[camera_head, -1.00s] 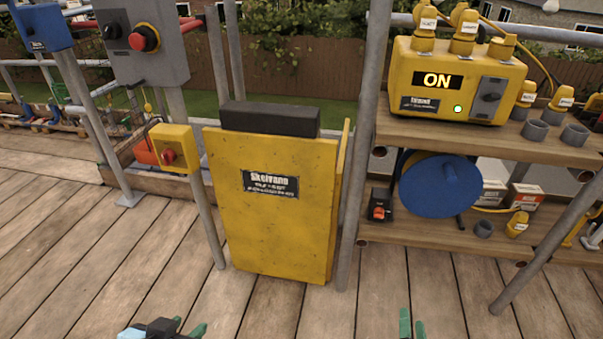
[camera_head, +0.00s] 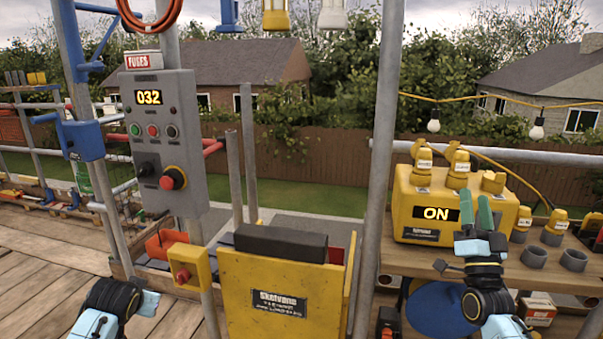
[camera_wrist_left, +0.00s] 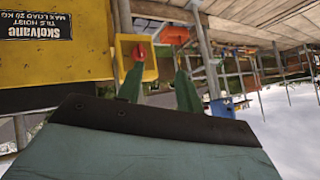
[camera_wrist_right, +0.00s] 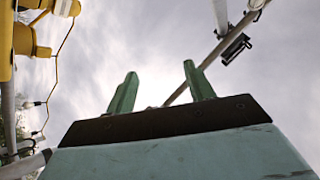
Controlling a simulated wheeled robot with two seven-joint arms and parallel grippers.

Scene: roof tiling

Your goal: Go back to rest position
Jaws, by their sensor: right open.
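My right gripper (camera_head: 483,212) is raised in front of the yellow power box (camera_head: 415,205), fingers pointing up. The right wrist view shows its green fingers (camera_wrist_right: 160,85) apart with only sky between them. My left arm shows at the bottom left of the head view, below the control panel; its fingertips are hard to make out there. In the left wrist view the left gripper (camera_wrist_left: 158,85) has its fingers apart and nothing between them. The yellow hoist box (camera_head: 285,295) lies beyond, with a small yellow switch box (camera_wrist_left: 137,57) behind the fingers.
A grey control panel (camera_head: 161,135) reading 032 stands on a post at the left. A scaffold pole (camera_head: 380,150) rises between the hoist and the wooden shelf (camera_head: 560,265). A blue cable reel (camera_head: 440,308) sits under the power box. Open deck lies at the left.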

